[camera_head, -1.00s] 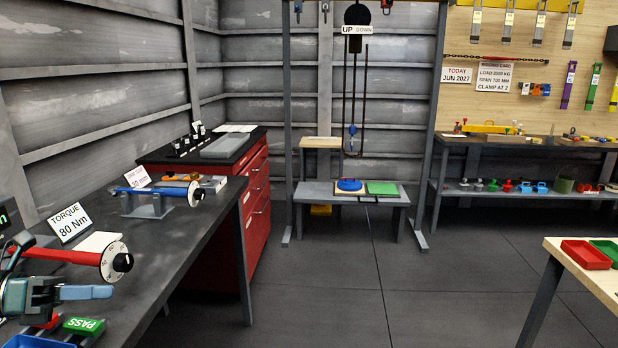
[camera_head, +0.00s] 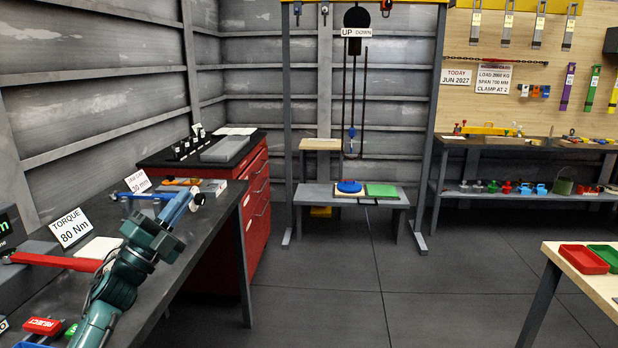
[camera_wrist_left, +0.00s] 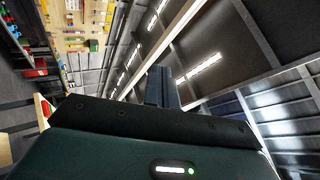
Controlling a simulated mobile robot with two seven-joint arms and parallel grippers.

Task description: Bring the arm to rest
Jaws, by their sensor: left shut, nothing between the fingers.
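My left arm, green and grey, comes in from the lower left in the head view and slants up to the right over the dark workbench (camera_head: 190,262). My left gripper (camera_head: 187,200) is at its upper end, blue fingers pointing up and right, shut and empty. It is raised in front of the bench's far end. In the left wrist view the shut fingers (camera_wrist_left: 161,88) stand together against the ceiling and wall. My right gripper is in neither view.
A red torque wrench (camera_head: 55,261) lies on the bench, its dial end hidden behind my arm. Near it are the torque sign (camera_head: 71,227) and a red REJECT block (camera_head: 43,325). A red cabinet (camera_head: 254,205) stands beyond. The floor at centre is clear.

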